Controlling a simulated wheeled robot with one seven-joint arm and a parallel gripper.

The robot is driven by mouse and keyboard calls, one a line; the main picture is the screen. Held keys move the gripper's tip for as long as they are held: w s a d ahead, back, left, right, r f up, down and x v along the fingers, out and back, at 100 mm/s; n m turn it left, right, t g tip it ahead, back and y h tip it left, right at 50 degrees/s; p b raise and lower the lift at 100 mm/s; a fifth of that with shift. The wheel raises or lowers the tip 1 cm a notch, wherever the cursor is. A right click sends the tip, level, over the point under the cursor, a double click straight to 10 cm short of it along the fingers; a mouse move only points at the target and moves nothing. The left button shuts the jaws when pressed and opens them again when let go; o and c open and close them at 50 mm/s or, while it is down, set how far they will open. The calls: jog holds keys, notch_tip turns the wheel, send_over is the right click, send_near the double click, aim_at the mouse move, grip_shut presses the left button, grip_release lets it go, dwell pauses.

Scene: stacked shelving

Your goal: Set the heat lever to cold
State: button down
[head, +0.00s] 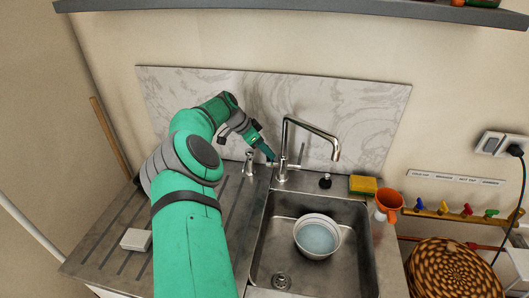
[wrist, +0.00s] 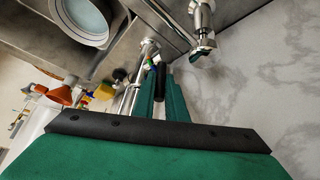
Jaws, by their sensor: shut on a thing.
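The chrome tap (head: 286,140) stands behind the sink, its spout reaching out to the right. My gripper (head: 270,154) comes down from the upper left and is shut on the lever. In the wrist view my gripper's fingers (wrist: 160,80) are close together beside the tap's chrome column (wrist: 130,98).
A chrome dispenser (head: 249,164) stands close left of my gripper. The steel sink (head: 344,270) holds a white bowl (head: 318,236). A marble splashback (head: 355,105) rises close behind the tap.

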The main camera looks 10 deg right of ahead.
dwell(0.4)
jog(key=c, duration=1.8)
grip_release()
jog(key=shift+d, duration=0.1)
jog(key=v, duration=1)
jog(key=shift+a+r, duration=0.25)
jog(key=shift+r, duration=0.05)
